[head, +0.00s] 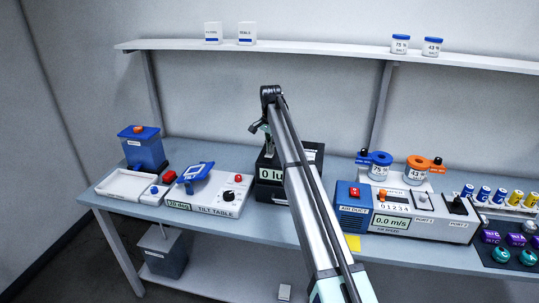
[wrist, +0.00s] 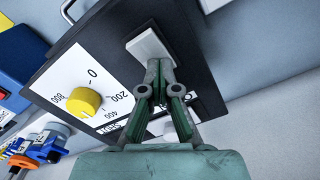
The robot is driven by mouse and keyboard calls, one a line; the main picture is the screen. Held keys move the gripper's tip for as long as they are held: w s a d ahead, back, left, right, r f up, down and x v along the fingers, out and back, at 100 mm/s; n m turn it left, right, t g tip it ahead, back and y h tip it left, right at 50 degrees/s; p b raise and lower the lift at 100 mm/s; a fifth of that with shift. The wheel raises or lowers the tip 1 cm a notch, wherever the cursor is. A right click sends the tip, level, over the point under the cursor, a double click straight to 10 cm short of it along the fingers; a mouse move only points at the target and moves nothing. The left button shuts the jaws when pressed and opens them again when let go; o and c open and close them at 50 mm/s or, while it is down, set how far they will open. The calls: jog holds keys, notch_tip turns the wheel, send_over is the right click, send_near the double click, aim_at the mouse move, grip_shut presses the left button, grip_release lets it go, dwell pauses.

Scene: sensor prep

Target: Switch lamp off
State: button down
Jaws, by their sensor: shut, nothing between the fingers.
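The black lamp box (head: 284,190) stands on the bench behind my arm in the head view, with a display reading "0 lu", the rest covered. In the wrist view its black panel (wrist: 195,35) carries a yellow knob (wrist: 83,101) with a scale marked 0, 200, 400 and 800. A pale rectangular plate (wrist: 148,45), which may be a switch, is also on the panel. My gripper (wrist: 159,66) is shut and empty, its fingertips over the lower edge of that plate; contact cannot be told. In the head view my gripper (head: 257,128) is above the box.
Left of the box is the tilt table unit (head: 215,197), with a white tray (head: 127,186) and blue container (head: 145,150) farther left. Right are the air duct unit (head: 413,222) and jars (head: 379,166). A shelf (head: 330,54) runs along the wall above.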

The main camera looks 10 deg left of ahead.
jog(key=shift+r+p, duration=1.6)
jog(key=shift+r, duration=1.9)
jog(key=shift+a+f, duration=0.1)
